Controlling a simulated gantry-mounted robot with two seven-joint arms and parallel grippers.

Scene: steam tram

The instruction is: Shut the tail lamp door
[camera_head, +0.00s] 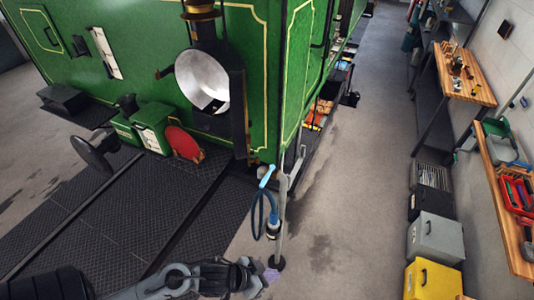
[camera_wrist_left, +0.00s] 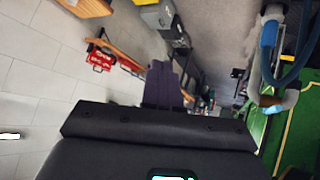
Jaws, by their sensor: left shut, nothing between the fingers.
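The tail lamp (camera_head: 203,80) is mounted on the end of the green tram. It has a brass top, a dark body and a round silvery interior facing out. A dark upright panel (camera_head: 239,112) stands at its right side and looks like the lamp door, swung open; its exact angle is hard to tell. My left gripper (camera_head: 271,275) is low at the bottom of the head view, well below the lamp and apart from it. Its dark purple fingers (camera_wrist_left: 165,85) are shut and empty in the left wrist view. The lamp cannot be made out there. My right gripper is not in view.
A grey post with a blue handle and blue hose (camera_head: 258,215) stands between my left gripper and the tram corner. Workbenches and a yellow box (camera_head: 432,280) line the right; the aisle floor is clear.

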